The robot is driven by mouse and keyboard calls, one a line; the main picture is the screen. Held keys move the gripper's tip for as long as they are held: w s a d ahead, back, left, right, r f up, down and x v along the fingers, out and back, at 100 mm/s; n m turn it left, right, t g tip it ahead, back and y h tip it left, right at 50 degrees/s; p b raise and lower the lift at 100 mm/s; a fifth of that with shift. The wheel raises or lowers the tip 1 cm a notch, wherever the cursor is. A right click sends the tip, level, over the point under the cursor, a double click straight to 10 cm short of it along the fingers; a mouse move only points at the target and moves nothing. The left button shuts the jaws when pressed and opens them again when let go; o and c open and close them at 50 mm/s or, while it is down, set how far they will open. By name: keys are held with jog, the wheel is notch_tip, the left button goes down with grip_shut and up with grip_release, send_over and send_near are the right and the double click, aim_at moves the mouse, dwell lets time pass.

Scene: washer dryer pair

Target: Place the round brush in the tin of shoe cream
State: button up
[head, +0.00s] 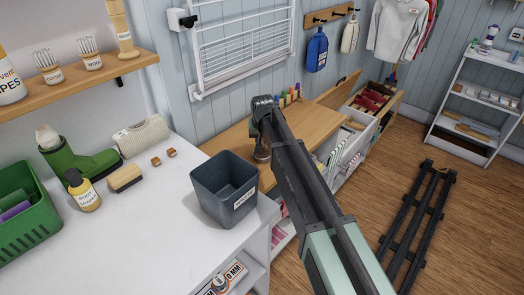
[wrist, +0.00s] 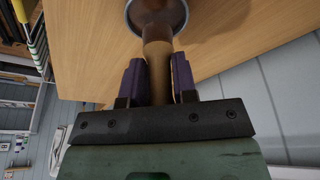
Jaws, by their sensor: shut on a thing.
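My gripper (wrist: 159,82) is shut on the wooden handle of the round brush (wrist: 158,52) in the wrist view, with one purple finger on each side. The brush's far end lies over or inside a round shape with a pale bluish rim (wrist: 129,22), partly cut off by the top edge. This may be the tin of shoe cream; I cannot tell whether the brush touches it. In the head view my gripper (head: 262,137) is low over the wooden bench top, and the brush (head: 262,153) shows only as a small brown shape beneath it.
Several coloured small items (head: 290,95) stand at the bench's back edge. A dark grey bin (head: 224,187) stands on the white counter (head: 140,235) to the left. The wooden bench top (head: 310,125) is largely clear.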

aim_at(262, 142)
notch_tip(262, 142, down, 3)
jog(key=shift+b, duration=0.6)
jog(key=shift+r, duration=0.3)
jog(key=shift+f, duration=0.2)
jog(key=o, duration=0.9)
jog(key=shift+r, duration=0.15)
jog(key=p+v, duration=1.2)
jog(key=s+d+g, duration=0.1)
jog(key=s+d, duration=0.6)
jog(key=s, duration=0.2)
jog(key=s+d+m+g, duration=0.1)
jog(key=s+d, duration=0.6)
jog(key=s, duration=0.3)
jog(key=s+d+g, duration=0.1)
jog(key=s+d, duration=0.7)
jog(key=s, duration=0.2)
jog(key=shift+d+f, duration=0.1)
jog(key=shift+f, duration=0.25)
